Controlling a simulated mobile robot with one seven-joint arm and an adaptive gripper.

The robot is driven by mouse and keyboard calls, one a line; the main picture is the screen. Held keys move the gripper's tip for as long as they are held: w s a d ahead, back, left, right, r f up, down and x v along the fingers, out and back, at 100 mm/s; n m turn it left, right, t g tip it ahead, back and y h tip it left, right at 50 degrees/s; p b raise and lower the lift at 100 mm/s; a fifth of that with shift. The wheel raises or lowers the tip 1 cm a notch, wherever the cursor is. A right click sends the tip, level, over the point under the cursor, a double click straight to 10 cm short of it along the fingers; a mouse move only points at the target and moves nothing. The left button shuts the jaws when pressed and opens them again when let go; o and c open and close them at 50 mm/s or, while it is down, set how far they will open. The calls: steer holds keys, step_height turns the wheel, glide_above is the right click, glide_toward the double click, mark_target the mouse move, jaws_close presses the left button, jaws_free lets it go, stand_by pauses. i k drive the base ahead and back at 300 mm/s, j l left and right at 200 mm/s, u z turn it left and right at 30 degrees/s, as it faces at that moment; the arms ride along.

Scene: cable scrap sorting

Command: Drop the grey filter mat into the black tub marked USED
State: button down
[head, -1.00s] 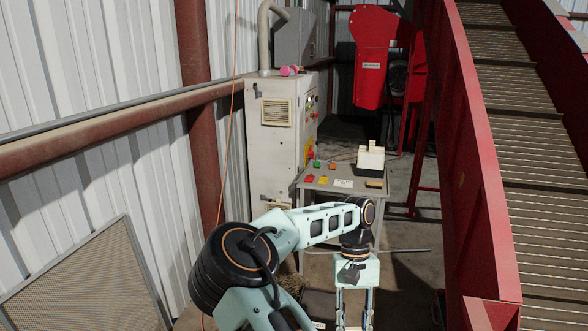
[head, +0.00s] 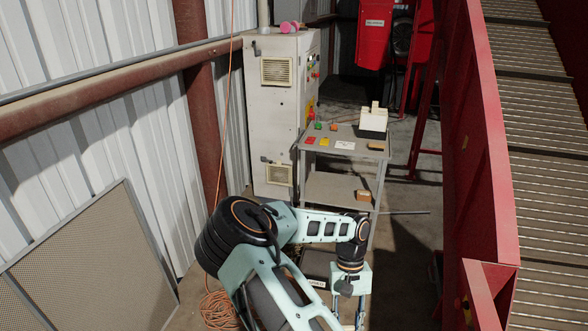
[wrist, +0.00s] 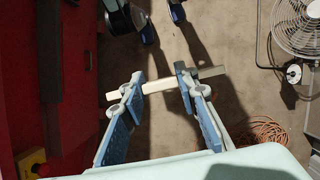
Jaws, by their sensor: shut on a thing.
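My gripper (wrist: 160,82) is shut on a thin, pale grey strip, which looks like the filter mat (wrist: 165,83) seen edge-on. It sticks out past both fingers in the wrist view. In the head view my gripper (head: 347,316) is at the bottom edge, its fingertips cut off, and the mat cannot be made out. The black tub (head: 315,264) stands on the floor behind and left of my gripper, partly hidden by my arm. A white label with dark lettering shows on its front. I cannot see inside it.
A grey table (head: 345,150) with coloured blocks and a white device stands beyond the tub, beside a cabinet (head: 275,120). A red conveyor frame (head: 480,150) bounds the right. An orange cable coil (head: 217,308) and a fan (wrist: 298,25) are near.

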mark_target(322, 271)
steer(key=i+j, duration=0.2)
steer(key=i, duration=0.25)
steer(key=i+j, duration=0.2)
steer(key=i, duration=0.25)
steer(key=i+j, duration=0.2)
steer(key=i, duration=0.3)
steer(key=i+j, duration=0.2)
steer(key=i, duration=0.25)
steer(key=i+j, duration=0.2)
steer(key=i, duration=0.25)
steer(key=i+j, duration=0.25)
steer(key=i, duration=0.2)
